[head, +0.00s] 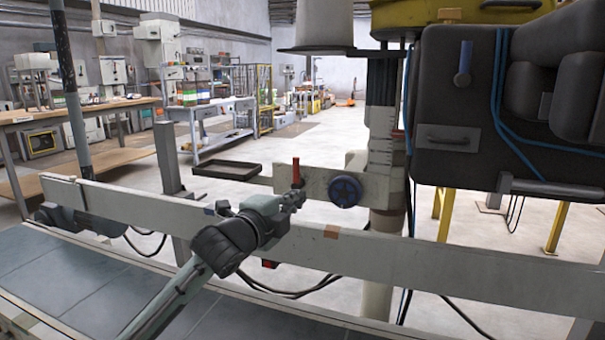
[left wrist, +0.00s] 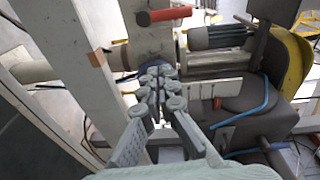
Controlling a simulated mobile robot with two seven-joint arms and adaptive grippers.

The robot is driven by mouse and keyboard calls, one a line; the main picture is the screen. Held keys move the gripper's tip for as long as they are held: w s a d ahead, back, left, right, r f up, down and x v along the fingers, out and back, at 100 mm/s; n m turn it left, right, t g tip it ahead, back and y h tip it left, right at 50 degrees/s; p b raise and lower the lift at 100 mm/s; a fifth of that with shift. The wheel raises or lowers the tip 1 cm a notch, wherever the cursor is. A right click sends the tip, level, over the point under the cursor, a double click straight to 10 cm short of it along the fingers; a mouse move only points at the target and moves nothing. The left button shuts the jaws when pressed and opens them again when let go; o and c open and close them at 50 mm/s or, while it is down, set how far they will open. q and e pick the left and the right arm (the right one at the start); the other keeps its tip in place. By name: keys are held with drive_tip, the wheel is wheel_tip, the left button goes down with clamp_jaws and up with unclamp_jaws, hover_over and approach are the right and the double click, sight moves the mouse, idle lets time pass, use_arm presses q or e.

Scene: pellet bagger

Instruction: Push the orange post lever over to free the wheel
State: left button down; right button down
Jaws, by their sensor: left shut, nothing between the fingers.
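The orange post lever (head: 296,172) stands upright on the light grey beam by the blue wheel (head: 345,191) in the head view. In the left wrist view the lever (left wrist: 165,15) is an orange-red cylinder at the top, beyond my fingertips. The wheel shows there only as a blue edge, mostly hidden behind my fingers. My left gripper (head: 294,199) is just below the lever in the head view; its shut, empty fingers also show in the left wrist view (left wrist: 161,80). I cannot tell whether it touches the lever. My right gripper is not in view.
A long pale rail (head: 420,258) crosses in front, with a grey conveyor bed (head: 60,285) on the near side. A dark machine body (head: 455,115) with blue hoses fills the right. A dark tray (head: 228,170) sits left of the lever.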

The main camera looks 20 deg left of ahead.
sight(298, 172)
use_arm(q)
drive_tip(key=shift+w+r+m+t, duration=0.15)
drive_tip(key=shift+w+r+m, duration=0.1)
drive_tip(key=shift+r, duration=0.4)
drive_tip(key=shift+w+r+m+t, duration=0.15)
drive_tip(key=shift+r+m, duration=0.1)
drive_tip(key=shift+r, duration=0.35)
drive_tip(key=w+d, duration=0.2)
drive_tip(key=w, duration=0.8)
drive_tip(key=shift+s+a, duration=0.25)
drive_tip(key=shift+a, duration=0.8)
drive_tip(key=shift+s+a, duration=0.2)
drive_tip(key=shift+a, duration=0.85)
